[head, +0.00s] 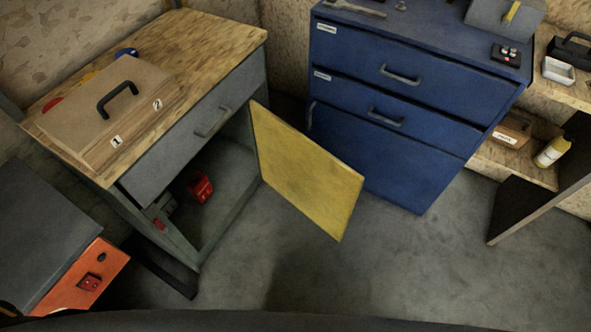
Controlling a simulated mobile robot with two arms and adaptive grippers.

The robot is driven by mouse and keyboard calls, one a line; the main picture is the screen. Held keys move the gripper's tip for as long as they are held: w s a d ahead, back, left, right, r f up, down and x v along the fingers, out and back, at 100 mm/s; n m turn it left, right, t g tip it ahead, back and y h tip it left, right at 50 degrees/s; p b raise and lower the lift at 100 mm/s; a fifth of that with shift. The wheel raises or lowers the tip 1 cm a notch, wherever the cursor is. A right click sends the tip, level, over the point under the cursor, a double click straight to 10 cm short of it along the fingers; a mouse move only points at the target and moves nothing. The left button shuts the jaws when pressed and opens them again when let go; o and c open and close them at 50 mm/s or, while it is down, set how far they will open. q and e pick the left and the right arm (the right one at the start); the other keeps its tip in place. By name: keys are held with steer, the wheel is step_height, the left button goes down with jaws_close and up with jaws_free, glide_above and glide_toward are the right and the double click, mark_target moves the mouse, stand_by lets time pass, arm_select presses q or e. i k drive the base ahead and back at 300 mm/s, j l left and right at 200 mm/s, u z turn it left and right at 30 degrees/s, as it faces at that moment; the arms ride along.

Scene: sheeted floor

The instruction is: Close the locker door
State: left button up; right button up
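A grey locker (165,256) with a wooden top stands at the left. Its yellow door (305,175) hangs wide open, hinged at the right side of the opening and swung out to the right over the floor. The dark inside of the locker shows, with a red object (200,187) in it and other red and grey items near its left side. The door's handle cannot be made out from here. Neither of my grippers shows in the head view.
A blue drawer cabinet (400,120) stands behind the door. A wooden case (105,110) lies on the locker's top. An orange and grey unit (75,285) stands at the lower left. A shelf with a yellow bottle (551,152) is at the right. The floor (400,265) in front is clear.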

mark_target(320, 186)
steer(key=l+u, duration=0.3)
steer(key=u, duration=0.2)
steer(key=l+u, duration=0.35)
steer(key=u, duration=0.15)
steer(key=l+u, duration=0.3)
steer(key=u, duration=0.2)
steer(key=k+l+u, duration=0.1)
steer(key=l, duration=0.35)
steer(key=k+l+u, duration=0.1)
steer(key=l, duration=0.35)
steer(key=k+l+u, duration=0.1)
steer(key=l, duration=0.3)
steer(key=k+l+u, duration=0.1)
steer(key=l, duration=0.3)
steer(key=k+l+u, duration=0.1)
steer(key=k+l, duration=0.2)
steer(key=k+l+u, duration=0.1)
steer(key=l, duration=0.4)
steer(key=k+l, duration=0.15)
steer(key=l, duration=0.2)
steer(key=j, duration=0.1)
steer(key=k, duration=0.05)
